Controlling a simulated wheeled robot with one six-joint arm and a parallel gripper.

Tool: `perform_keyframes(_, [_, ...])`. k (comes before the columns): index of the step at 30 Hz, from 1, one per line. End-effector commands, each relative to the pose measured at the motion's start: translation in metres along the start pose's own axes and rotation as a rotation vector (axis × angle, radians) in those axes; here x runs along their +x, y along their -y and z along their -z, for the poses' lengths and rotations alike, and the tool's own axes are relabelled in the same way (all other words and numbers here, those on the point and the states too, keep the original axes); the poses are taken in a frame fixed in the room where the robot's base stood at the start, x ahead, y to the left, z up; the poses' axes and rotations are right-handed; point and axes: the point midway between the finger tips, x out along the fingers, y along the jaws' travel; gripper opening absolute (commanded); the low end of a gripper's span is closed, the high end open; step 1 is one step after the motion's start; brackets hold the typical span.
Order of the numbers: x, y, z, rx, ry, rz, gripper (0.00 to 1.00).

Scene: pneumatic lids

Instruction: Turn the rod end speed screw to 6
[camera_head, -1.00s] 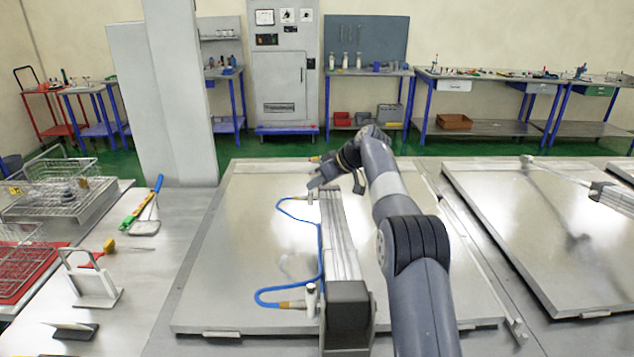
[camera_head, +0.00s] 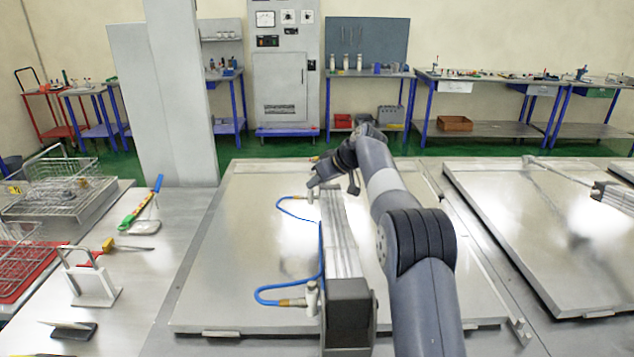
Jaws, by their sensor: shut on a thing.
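A pneumatic cylinder (camera_head: 342,235) lies along the middle of the large metal lid (camera_head: 240,260), with a dark block (camera_head: 348,305) at its near end. A near fitting (camera_head: 312,299) with a brass piece and a blue hose (camera_head: 268,290) stands at its left side. A far fitting (camera_head: 310,196) sits at the other end. My gripper (camera_head: 316,184) is at this far fitting, reaching in from the right, and is shut on its small screw. The fingertips and screw are tiny here, and the screw's setting cannot be read.
A second lid (camera_head: 540,240) with its own cylinder (camera_head: 615,195) lies to the right. A grey pillar (camera_head: 178,100) stands behind left. Wire baskets (camera_head: 60,190), a white stand (camera_head: 95,285) and hand tools (camera_head: 140,205) occupy the left bench.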

Motion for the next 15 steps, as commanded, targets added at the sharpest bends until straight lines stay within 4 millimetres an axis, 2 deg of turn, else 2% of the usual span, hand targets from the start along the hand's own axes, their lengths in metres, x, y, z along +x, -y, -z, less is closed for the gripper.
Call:
perform_keyframes(4, [-0.001,0.0,0.001,-0.001,-0.003,-0.001,0.21])
perform_keyframes(11, [-0.002,0.0,0.001,-0.001,-0.002,0.0,0.21])
perform_keyframes(15, [-0.014,-0.001,0.0,-0.001,-0.003,-0.002,0.21])
